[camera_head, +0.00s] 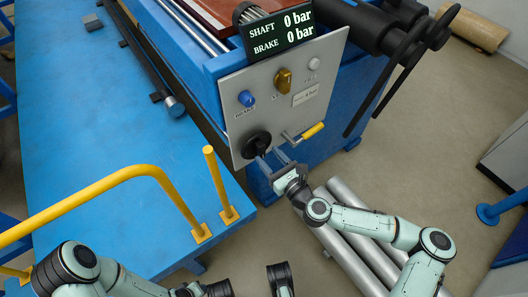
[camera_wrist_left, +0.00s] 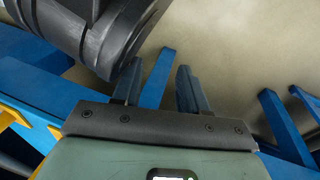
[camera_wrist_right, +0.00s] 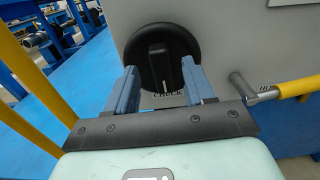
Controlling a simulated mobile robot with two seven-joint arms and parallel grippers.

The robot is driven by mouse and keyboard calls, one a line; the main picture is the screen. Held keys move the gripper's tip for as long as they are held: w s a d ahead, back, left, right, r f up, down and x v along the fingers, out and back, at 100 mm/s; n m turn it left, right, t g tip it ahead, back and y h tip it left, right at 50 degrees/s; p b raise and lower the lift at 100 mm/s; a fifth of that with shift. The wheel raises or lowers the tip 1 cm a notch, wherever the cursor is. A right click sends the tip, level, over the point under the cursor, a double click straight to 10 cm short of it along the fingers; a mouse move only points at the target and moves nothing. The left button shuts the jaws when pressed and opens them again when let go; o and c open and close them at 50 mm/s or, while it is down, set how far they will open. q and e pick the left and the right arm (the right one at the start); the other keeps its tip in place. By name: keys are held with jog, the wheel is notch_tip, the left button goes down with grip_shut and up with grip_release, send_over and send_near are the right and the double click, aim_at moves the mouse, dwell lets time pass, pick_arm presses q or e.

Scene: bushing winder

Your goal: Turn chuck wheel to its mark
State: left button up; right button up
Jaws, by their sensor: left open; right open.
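The chuck wheel (camera_head: 256,145) is a round black knob with a raised grip bar, low on the grey panel (camera_head: 240,118). In the right wrist view the chuck wheel (camera_wrist_right: 161,57) fills the space beyond my fingers, with the label CHUCK below it. Its bar stands about upright. My right gripper (camera_head: 272,160) is open in front of it, with the fingertips (camera_wrist_right: 160,80) on either side of the bar's lower part. I cannot tell whether they touch it. My left gripper (camera_wrist_left: 157,88) is open and empty, pointing at the floor; its fingers are not clear in the head view.
A lever with a yellow handle (camera_head: 312,131) sits just right of the wheel. The display (camera_head: 278,35) reads 0 bar twice. A yellow rail (camera_head: 110,178) stands left; metal rolls (camera_head: 345,255) lie below.

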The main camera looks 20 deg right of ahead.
aim_at(262, 150)
pick_arm(q)
jog(key=shift+s+a+f+g, duration=0.15)
jog(key=shift+s+f+g, duration=0.15)
jog(key=shift+s+f, duration=0.4)
pick_arm(e)
jog(key=shift+x, duration=1.65)
grip_shut()
pick_arm(q)
jog(key=shift+r, duration=0.15)
